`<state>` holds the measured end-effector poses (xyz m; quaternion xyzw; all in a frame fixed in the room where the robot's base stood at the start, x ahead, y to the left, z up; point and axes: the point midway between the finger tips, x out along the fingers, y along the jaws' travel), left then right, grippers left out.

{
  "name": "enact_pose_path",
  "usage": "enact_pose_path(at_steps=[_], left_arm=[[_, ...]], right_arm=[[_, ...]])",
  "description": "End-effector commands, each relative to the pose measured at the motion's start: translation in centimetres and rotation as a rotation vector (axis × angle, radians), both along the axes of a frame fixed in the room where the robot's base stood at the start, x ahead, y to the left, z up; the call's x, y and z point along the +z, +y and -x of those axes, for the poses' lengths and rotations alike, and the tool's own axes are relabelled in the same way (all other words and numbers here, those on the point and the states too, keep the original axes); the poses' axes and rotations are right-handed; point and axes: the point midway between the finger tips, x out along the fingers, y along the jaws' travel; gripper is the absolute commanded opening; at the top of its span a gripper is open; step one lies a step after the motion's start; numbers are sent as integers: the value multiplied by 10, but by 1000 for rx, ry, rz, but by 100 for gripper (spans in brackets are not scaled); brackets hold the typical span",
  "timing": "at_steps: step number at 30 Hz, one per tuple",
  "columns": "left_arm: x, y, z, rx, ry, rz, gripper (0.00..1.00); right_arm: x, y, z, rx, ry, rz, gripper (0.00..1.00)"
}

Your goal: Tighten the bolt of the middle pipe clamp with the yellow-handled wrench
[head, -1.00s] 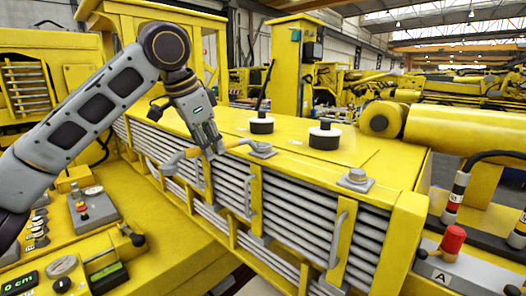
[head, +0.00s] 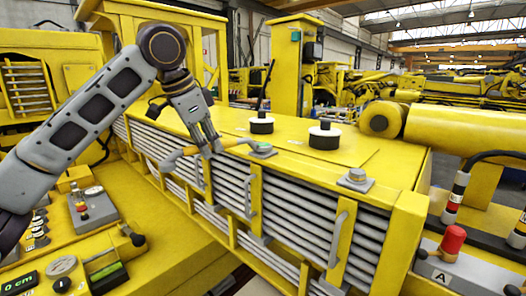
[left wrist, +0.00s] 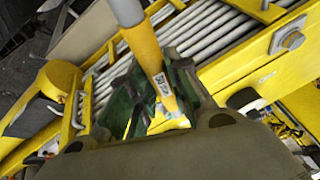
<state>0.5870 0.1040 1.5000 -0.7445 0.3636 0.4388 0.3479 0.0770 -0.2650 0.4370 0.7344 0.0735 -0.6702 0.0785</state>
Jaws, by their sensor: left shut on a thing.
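The yellow-handled wrench (head: 236,143) lies nearly level above the front top edge of the yellow housing. My left gripper (head: 212,149) is shut on its handle, with part of the handle sticking out to the left. The wrench's right end meets the middle clamp bolt (head: 263,149), whose top looks greenish; the exact fit is too small to tell. In the left wrist view the yellow handle (left wrist: 146,50) runs between the dark green finger pads of my left gripper (left wrist: 158,95). My right gripper is not in view.
Another clamp bolt (head: 356,177) sits on its plate to the right. Two black-and-white caps (head: 324,136) stand on the housing top. Grey pipes (head: 290,205) run along its side. A red knob (head: 453,239) is at the right, and a control panel (head: 95,270) at lower left.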

Motion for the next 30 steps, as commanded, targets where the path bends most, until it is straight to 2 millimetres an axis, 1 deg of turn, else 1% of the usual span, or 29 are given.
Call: enact_pose_path(at_steps=[14, 30], left_arm=[[1, -1, 1, -6, -2, 0, 0], [1, -7, 11, 81, -2, 1, 0]], right_arm=[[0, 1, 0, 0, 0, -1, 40], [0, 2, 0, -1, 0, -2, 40]])
